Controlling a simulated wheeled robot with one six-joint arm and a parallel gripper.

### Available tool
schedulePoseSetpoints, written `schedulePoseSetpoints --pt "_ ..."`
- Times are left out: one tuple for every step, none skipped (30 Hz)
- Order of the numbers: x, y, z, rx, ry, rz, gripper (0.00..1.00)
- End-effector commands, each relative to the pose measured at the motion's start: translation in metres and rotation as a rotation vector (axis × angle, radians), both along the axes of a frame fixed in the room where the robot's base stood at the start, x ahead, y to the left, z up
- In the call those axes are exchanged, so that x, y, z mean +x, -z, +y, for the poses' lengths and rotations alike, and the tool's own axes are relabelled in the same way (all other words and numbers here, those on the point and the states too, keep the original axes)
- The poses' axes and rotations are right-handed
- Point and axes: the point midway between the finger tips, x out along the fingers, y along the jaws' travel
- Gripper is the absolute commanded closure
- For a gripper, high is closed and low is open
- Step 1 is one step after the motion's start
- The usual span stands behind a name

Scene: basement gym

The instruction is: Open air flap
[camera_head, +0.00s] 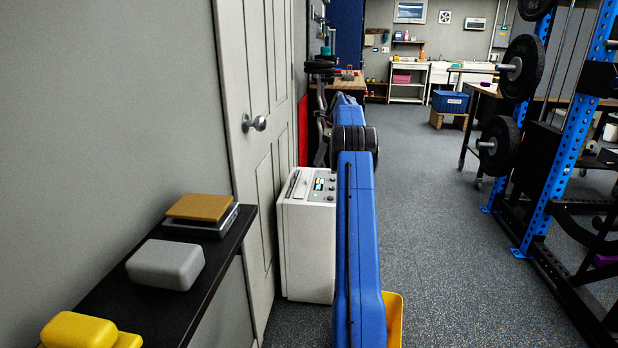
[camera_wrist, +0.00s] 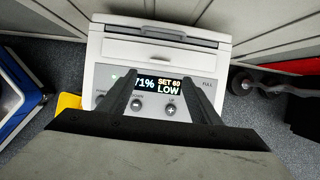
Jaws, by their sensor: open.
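A white dehumidifier (camera_head: 306,246) stands on the floor against the door, partly hidden behind my blue arm. Its air flap (camera_head: 292,184) lies on the top, at the side towards the door, and looks closed. In the wrist view the dehumidifier (camera_wrist: 98,75) is close below, with the flap (camera_wrist: 160,47) as a pale panel beyond the display (camera_wrist: 160,86). The display reads 71%, SET 60, LOW. My gripper (camera_wrist: 163,74) is open and empty, with its two dark fingers over the control panel, short of the flap. I cannot tell whether they touch anything. The head view does not clearly show my gripper.
The white door (camera_head: 262,185) is right beside the dehumidifier. A weight rack (camera_head: 550,190) stands at the right. Open floor (camera_head: 450,250) lies between it and my arm.

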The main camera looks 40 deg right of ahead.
Motion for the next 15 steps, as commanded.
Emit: schedulePoseSetpoints --pt "0.003 0.008 0.003 0.002 -0.001 0.002 0.42" --pt "0.004 0.013 0.004 0.001 -0.001 0.001 0.42" --pt "0.006 0.02 0.007 0.002 -0.001 0.002 0.42" --pt "0.008 0.025 0.008 0.002 -0.001 0.002 0.42" --pt "0.01 0.03 0.009 0.001 -0.001 0.001 0.42" --pt "0.012 0.037 0.011 0.002 -0.001 0.002 0.42" --pt "0.013 0.041 0.012 0.002 -0.001 0.002 0.42" --pt "0.015 0.046 0.013 0.001 -0.001 0.001 0.42" --pt "0.016 0.053 0.015 0.001 -0.001 0.003 0.42" --pt "0.018 0.057 0.017 0.001 -0.001 0.003 0.42" --pt "0.02 0.062 0.018 0.001 -0.001 0.001 0.42" --pt "0.021 0.068 0.019 0.001 -0.001 0.001 0.42" --pt "0.023 0.072 0.02 0.001 -0.001 0.002 0.42" --pt "0.024 0.076 0.022 0.0 -0.002 0.002 0.42" --pt "0.026 0.081 0.023 0.0 -0.001 0.001 0.42"
